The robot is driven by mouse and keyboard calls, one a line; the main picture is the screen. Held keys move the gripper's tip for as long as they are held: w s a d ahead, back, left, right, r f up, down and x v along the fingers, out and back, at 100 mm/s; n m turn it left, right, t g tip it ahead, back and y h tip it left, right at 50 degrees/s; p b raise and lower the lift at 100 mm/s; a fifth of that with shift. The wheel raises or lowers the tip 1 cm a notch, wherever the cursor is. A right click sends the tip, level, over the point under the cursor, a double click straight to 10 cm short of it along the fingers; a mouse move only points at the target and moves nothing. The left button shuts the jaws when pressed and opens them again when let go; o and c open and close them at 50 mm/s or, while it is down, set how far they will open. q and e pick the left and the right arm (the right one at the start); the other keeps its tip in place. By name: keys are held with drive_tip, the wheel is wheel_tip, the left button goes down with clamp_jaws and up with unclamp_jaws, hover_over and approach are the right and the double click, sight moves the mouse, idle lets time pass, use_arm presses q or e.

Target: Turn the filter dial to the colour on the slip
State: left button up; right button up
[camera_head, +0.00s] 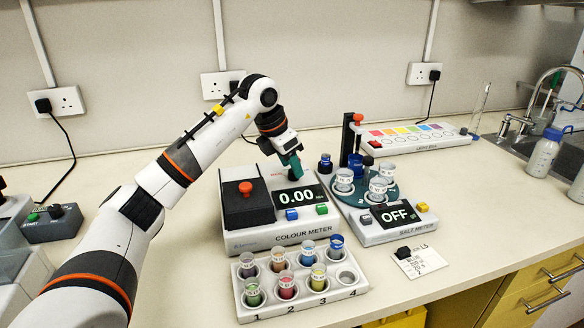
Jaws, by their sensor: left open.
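The colour meter (290,226) stands mid-bench, its display (300,196) reading 0.00. My left arm reaches in from the left. My left gripper (295,174), with teal fingers, is open and points down over the back of the meter, behind the display. My right gripper is not in view.
A rack (300,310) with several coloured vials stands in front of the meter. The salt meter (368,235), reading OFF, carries white cups on a round carousel. A light box (420,138) with coloured squares lies behind. Bare bench shows to the right of the slip.

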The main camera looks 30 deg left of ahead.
use_arm(q)
drive_tip(key=shift+x, duration=0.9)
drive_tip(key=shift+c, duration=0.4)
drive_tip(key=c, duration=0.9)
drive_tip(key=shift+r+m+h+p, duration=0.25)
drive_tip(key=shift+m+h+p, duration=0.05)
drive_tip(key=shift+m+p, duration=0.6)
drive_tip(key=shift+a+m+g+h+p, duration=0.1)
drive_tip(key=shift+m+g+h+p, duration=0.3)
drive_tip(key=shift+m+p, duration=0.65)
drive_tip(key=m+p, duration=0.1)
drive_tip(key=m, duration=0.1)
drive_tip(key=shift+m+g+h+p, duration=0.3)
drive_tip(key=shift+m+g+h, duration=0.05)
drive_tip(key=shift+g+h, duration=0.05)
drive_tip(key=shift+w+f+m+p, duration=0.15)
drive_tip(key=shift+m+p, duration=0.15)
drive_tip(key=shift+m, duration=0.4)
